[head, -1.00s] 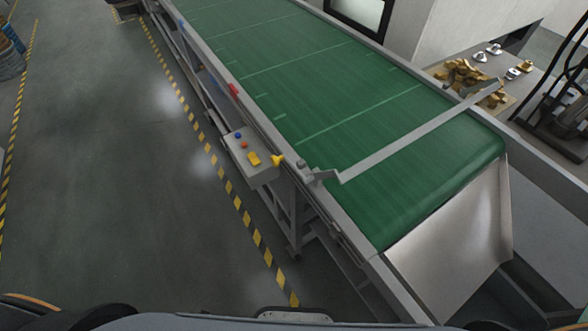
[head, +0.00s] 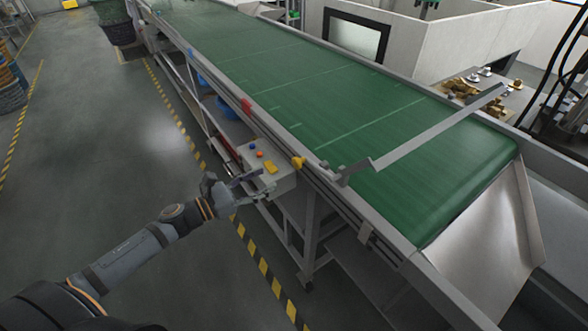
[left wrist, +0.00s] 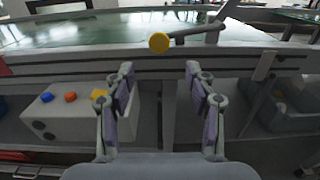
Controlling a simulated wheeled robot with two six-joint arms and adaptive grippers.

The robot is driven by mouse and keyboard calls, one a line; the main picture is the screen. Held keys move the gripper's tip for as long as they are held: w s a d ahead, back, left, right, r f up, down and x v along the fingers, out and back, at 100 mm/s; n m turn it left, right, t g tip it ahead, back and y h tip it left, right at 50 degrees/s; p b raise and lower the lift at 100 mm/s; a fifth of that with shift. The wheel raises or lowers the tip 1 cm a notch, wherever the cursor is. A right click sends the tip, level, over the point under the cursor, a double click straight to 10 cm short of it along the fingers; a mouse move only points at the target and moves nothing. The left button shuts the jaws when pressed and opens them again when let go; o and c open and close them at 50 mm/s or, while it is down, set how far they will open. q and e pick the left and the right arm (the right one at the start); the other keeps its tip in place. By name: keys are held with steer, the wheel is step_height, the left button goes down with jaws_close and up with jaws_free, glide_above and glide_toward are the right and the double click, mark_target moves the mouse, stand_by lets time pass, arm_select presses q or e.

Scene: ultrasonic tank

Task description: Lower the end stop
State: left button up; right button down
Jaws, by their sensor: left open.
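The end stop (head: 430,132) is a long grey bar reaching across the green belt (head: 330,85) near its discharge end. I cannot tell its gap above the belt. Its yellow knob (head: 297,162) sticks out at the belt's near side rail. In the left wrist view the knob (left wrist: 159,42) is ahead, above the gap between my fingers, with a grey lever running right from it. My left gripper (head: 264,184) is open and empty, left of and below the knob, apart from it, by the control box. My right gripper is not in view.
A metal chute (head: 490,220) slopes from the belt's end. Brass parts (head: 462,88) lie on a table beyond.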

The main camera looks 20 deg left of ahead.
mark_target(295, 165)
arm_select(q)
steer(key=p+x, duration=0.1)
steer(key=x, duration=0.3)
steer(key=p+x, duration=0.1)
steer(key=x, duration=0.4)
steer(key=shift+w+r, duration=0.1)
steer(key=shift+r, duration=0.1)
steer(key=shift+w+d+f, duration=0.2)
steer(key=shift+w+d, duration=0.1)
steer(key=shift+w, duration=0.1)
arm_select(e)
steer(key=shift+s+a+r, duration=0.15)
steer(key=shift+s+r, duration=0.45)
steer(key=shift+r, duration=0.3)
arm_select(q)
jaws_close()
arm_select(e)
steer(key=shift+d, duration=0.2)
